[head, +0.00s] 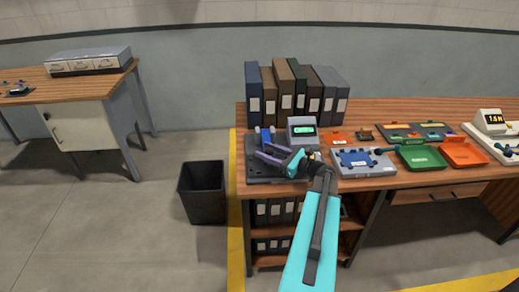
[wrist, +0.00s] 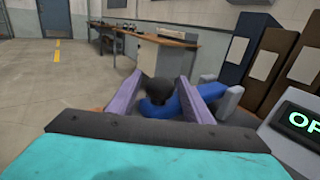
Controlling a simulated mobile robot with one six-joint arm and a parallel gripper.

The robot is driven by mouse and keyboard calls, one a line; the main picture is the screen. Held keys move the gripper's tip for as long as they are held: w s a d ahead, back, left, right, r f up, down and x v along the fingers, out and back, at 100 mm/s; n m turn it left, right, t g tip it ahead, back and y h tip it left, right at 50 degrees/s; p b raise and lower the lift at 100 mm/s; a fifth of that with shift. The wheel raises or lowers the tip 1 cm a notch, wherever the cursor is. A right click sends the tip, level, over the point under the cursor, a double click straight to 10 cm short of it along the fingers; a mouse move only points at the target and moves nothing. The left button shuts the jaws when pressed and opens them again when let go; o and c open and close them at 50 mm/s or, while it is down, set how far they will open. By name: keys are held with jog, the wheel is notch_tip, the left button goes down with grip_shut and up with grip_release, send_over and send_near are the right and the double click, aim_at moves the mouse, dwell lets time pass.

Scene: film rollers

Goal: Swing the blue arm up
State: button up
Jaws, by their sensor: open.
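The blue arm (head: 266,136) stands on a dark grey device at the left end of the workbench, mostly behind my gripper in the head view. In the wrist view the blue arm (wrist: 208,90) runs across behind my fingers beside light grey posts, with a dark round knob (wrist: 158,90) in front of it. My gripper (wrist: 160,82) has purple fingers spread apart, one on each side of the knob. I cannot tell whether they touch it. My gripper (head: 259,152) also shows in the head view, reaching over the device. A small grey display unit (head: 302,132) with green lit text stands right behind.
Several dark binders (head: 290,90) stand at the back of the bench. A blue-topped fixture (head: 357,159), a green tray (head: 422,157) and an orange tray (head: 463,153) lie to the right. A black bin (head: 203,192) stands on the floor at left, with open floor around it.

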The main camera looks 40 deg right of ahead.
jog(key=shift+x, duration=1.55)
grip_shut()
jog(key=shift+a, duration=0.4)
jog(key=shift+d, duration=0.25)
jog(key=shift+r+p, duration=0.15)
jog(key=shift+p, duration=0.25)
